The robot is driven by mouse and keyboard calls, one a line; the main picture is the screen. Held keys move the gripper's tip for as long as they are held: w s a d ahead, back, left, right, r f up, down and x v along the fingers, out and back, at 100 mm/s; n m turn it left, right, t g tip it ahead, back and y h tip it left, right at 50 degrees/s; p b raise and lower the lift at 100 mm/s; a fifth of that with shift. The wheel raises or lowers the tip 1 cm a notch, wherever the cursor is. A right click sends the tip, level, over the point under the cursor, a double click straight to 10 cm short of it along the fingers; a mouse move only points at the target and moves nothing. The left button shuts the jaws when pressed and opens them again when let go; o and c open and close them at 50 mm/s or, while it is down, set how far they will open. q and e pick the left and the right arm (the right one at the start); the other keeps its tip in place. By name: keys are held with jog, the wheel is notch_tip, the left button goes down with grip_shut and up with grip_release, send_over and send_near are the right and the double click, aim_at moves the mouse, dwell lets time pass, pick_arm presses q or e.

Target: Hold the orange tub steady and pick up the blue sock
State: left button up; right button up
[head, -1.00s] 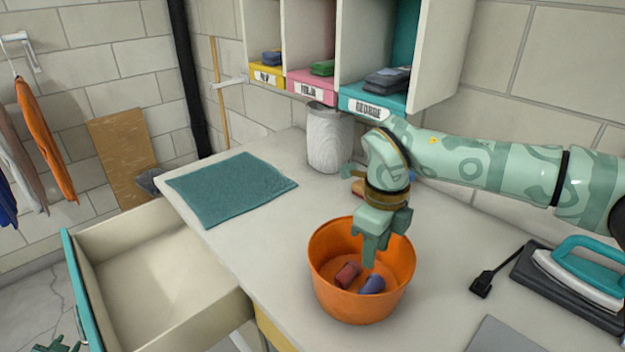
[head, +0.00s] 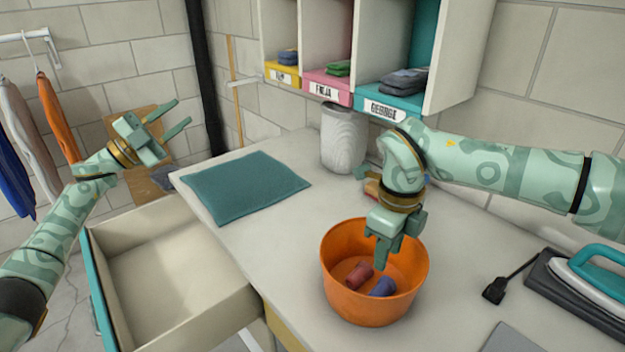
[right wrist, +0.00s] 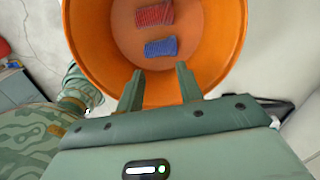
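The orange tub (head: 372,305) stands upright on the counter. Inside it lie a rolled blue sock (head: 383,287) and a rolled red sock (head: 359,273), side by side on the bottom. The right wrist view shows the blue sock (right wrist: 161,47) nearer my fingers than the red sock (right wrist: 154,14). My right gripper (head: 382,258) points down into the tub above the socks; its fingers (right wrist: 158,85) are apart with nothing between them. My left gripper (head: 180,116) is raised over the open drawer's far side, away from the tub, with its fingers spread and empty.
An iron (head: 590,272) rests at the right. Labelled cubbies (head: 385,103) hang above the back. An open drawer (head: 165,285) juts out at the left.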

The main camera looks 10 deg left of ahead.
pick_arm(q)
jog(key=s+d+r+m+g, duration=0.3)
jog(key=d+r+m+g, duration=0.3)
jog(key=d, duration=0.4)
jog(key=s+d+r+m+g, duration=0.3)
jog(key=d+r+m+g, duration=0.2)
jog(key=d+g, duration=0.5)
jog(key=m+g+y, duration=0.1)
jog(key=g+y, duration=0.2)
jog(key=y, duration=0.7)
send_over(325, 256)
notch_tip(325, 256, down, 11)
jog(key=f+y, duration=0.1)
jog(key=f, duration=0.5)
jog(key=s+f+y, duration=0.1)
jog(key=f, duration=0.5)
jog(key=s+f+t+y, duration=0.1)
jog(key=f+y, duration=0.1)
jog(key=f, duration=0.4)
jog(key=shift+s+d+f, duration=0.15)
jog(key=shift+d+f, duration=0.05)
jog(key=shift+f, duration=0.2)
